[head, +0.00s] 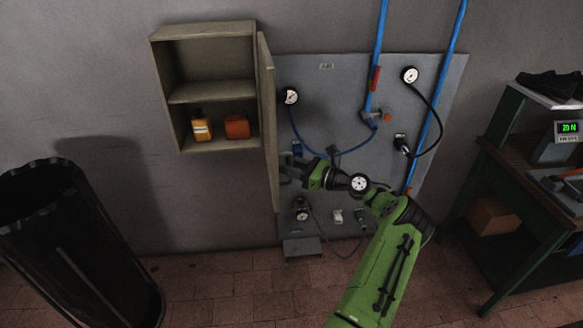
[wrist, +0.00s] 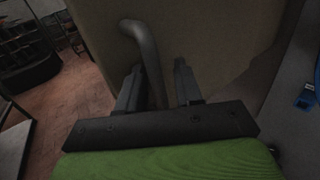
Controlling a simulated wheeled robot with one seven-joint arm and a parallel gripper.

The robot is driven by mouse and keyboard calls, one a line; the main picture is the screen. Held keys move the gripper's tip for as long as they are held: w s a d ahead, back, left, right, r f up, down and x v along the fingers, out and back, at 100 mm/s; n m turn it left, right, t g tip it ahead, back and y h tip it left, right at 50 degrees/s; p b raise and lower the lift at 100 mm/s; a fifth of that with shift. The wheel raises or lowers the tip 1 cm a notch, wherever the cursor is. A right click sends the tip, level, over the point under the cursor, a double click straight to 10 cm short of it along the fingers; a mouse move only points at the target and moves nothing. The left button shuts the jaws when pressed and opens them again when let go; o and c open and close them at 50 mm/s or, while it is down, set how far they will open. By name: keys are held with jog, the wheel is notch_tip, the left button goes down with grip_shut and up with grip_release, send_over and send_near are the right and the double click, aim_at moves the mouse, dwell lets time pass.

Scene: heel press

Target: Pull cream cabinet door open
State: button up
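The cream cabinet (head: 205,30) hangs on the wall in the head view. Its door (head: 267,120) stands open, swung out from the right side and seen nearly edge-on. My gripper (head: 287,172) is at the door's outer face, low down. In the wrist view the door (wrist: 215,35) fills the middle, with a curved grey handle (wrist: 148,50) on it. The handle runs down between the two fingers of my gripper (wrist: 158,85), nearer the left finger. The fingers are apart, with a visible gap beside the handle.
A yellow bottle (head: 201,126) and an orange-brown container (head: 237,127) stand inside the cabinet. A grey panel (head: 335,90) with gauges and blue pipes is behind my arm. A black bin (head: 75,235) stands at left, a green workbench (head: 520,165) at right.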

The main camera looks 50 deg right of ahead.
jog(key=b+v, duration=0.1)
jog(key=v, duration=1.4)
jog(key=shift+s, duration=0.35)
jog(key=shift+d+f, duration=0.1)
jog(key=shift+d, duration=0.05)
